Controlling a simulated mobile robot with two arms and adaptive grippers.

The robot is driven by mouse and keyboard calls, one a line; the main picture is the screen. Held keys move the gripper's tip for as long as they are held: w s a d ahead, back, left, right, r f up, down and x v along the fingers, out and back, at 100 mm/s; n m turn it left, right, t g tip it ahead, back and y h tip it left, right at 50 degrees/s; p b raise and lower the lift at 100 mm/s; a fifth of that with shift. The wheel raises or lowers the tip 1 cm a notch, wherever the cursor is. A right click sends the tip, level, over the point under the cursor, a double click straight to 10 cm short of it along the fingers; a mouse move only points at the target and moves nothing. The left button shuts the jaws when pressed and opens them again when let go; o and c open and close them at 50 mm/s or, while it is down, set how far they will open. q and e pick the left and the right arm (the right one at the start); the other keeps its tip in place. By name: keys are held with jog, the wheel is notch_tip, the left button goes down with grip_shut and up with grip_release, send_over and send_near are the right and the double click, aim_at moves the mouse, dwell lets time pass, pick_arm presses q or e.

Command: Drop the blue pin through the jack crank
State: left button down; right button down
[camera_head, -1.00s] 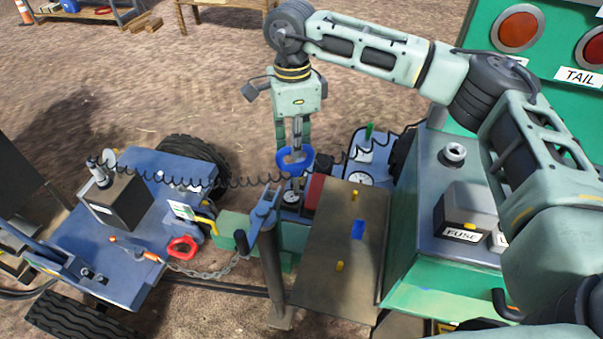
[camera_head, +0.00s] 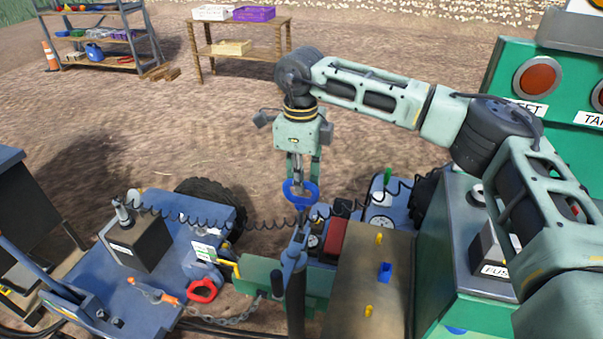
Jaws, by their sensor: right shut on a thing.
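My right gripper (camera_head: 300,180) points down and is shut on the blue pin, whose blue ring handle (camera_head: 301,194) shows just below the fingers. The pin's shaft is hard to make out. The jack crank (camera_head: 291,258) is a blue-grey arm on top of an upright dark post (camera_head: 295,305). In the picture the pin is just above the crank's upper end. I cannot tell whether the pin touches it or lines up with its hole. My left gripper is not in view.
A blue trailer (camera_head: 150,290) with a black box (camera_head: 135,243), red ring (camera_head: 201,291) and chain is at left. A brown board (camera_head: 362,295) with yellow pegs and a blue piece is right of the post. A coiled black cable (camera_head: 262,224) crosses behind. A green cabinet (camera_head: 450,262) stands at right.

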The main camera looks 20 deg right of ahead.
aim_at(301, 198)
jog(key=shift+f, duration=0.15)
jog(key=shift+d, duration=0.1)
dwell(0.3)
jog(key=shift+b, duration=0.3)
jog(key=shift+f, duration=0.2)
dwell(0.7)
jog(key=shift+b, duration=0.55)
jog(key=shift+f+b, duration=2.25)
jog(key=shift+f, duration=0.85)
jog(key=shift+t+b, duration=0.3)
jog(key=shift+b, duration=0.05)
dwell(0.8)
